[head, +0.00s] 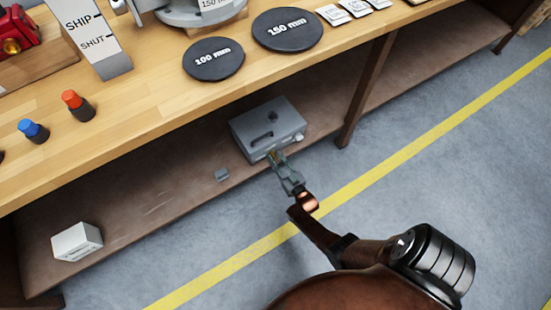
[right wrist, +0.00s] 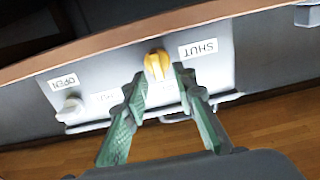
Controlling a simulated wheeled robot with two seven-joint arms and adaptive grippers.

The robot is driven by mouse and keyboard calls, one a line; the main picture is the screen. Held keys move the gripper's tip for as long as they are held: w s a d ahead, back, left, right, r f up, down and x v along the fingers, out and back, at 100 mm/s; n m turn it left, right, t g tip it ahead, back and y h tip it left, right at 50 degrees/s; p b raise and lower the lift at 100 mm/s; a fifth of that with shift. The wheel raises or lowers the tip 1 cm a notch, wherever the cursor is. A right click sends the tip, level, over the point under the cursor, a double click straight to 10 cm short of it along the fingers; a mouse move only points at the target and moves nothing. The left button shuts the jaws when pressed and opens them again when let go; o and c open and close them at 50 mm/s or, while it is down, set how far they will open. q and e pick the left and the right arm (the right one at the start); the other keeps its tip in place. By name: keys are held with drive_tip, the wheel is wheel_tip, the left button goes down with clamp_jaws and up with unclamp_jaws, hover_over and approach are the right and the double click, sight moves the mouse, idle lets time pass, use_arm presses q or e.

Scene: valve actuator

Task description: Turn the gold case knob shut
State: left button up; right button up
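The gold knob (right wrist: 157,65) sits on the front face of a grey case (head: 268,130) on the lower shelf under the bench. In the head view my right gripper (head: 278,160) is at the case front and mostly hides the gold knob. My left gripper is not in view.
The wooden bench top (head: 150,85) overhangs the shelf (head: 165,190). A bench leg (head: 365,92) stands right of the case. The floor in front is clear.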

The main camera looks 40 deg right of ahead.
clamp_jaws()
drive_tip(key=shift+m, duration=0.3)
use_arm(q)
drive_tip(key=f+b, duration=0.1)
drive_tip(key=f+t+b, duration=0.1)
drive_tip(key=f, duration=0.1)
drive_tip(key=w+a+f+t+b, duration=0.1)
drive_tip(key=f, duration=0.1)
use_arm(e)
drive_tip(key=m, duration=0.5)
drive_tip(key=d+f+m, duration=0.1)
drive_tip(key=m, duration=1)
drive_tip(key=shift+s+d+f, duration=0.2)
drive_tip(key=shift+s+f, duration=0.05)
drive_tip(key=shift+f, duration=0.05)
